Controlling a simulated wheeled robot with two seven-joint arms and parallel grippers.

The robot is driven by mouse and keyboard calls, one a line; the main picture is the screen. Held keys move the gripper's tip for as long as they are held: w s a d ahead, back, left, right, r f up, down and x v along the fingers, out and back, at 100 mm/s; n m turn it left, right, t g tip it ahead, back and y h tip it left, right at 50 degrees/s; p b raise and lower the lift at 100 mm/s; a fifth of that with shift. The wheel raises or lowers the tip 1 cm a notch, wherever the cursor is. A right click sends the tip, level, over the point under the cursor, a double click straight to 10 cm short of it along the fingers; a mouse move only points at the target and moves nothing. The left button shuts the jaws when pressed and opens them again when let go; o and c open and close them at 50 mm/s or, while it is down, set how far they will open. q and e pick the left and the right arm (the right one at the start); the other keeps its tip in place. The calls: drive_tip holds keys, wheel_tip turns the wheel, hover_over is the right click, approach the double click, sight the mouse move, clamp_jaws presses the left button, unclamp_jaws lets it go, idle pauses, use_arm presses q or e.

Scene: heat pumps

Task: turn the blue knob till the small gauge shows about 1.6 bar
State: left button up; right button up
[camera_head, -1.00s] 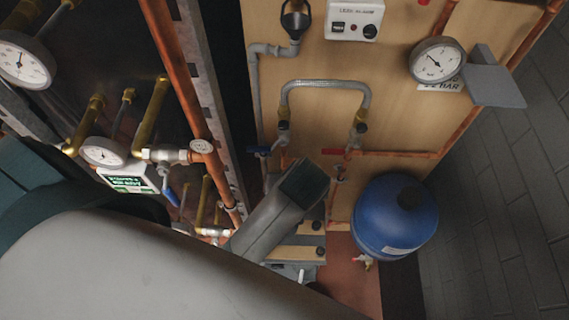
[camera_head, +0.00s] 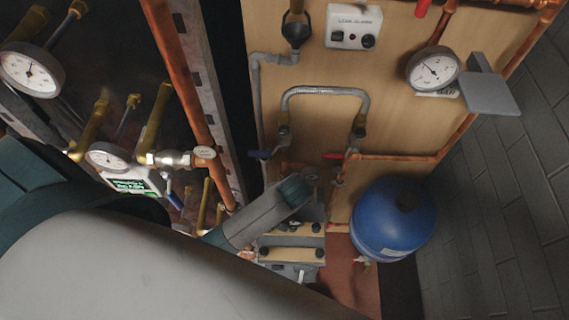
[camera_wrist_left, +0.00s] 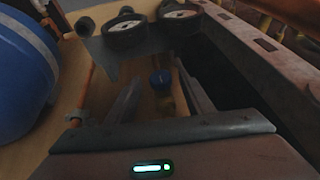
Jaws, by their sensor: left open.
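The blue knob (camera_wrist_left: 160,78) shows in the left wrist view, on a brass fitting. My left gripper (camera_wrist_left: 160,92) is open, its two fingers on either side of the knob; I cannot tell whether they touch it. In the head view I cannot make out the knob, and my left arm (camera_head: 255,215) covers much of the lower middle. Two dark-rimmed gauges, a left one (camera_wrist_left: 125,30) and a right one (camera_wrist_left: 180,14), stand beyond the knob in the wrist view. I cannot read them or tell which is the small gauge. My right gripper is not in view.
A round gauge (camera_head: 433,69) is on the wooden panel, and others (camera_head: 30,70) (camera_head: 108,156) are at the left. A blue tank (camera_head: 392,222) stands at the right. A copper pipe (camera_head: 185,85) and a grey slotted post (camera_head: 208,95) run beside my left arm.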

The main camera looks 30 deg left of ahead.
use_arm(q)
drive_tip(key=shift+w+a+f, duration=0.15)
drive_tip(key=shift+f, duration=0.4)
drive_tip(key=shift+c, duration=0.3)
drive_tip(key=c, duration=1)
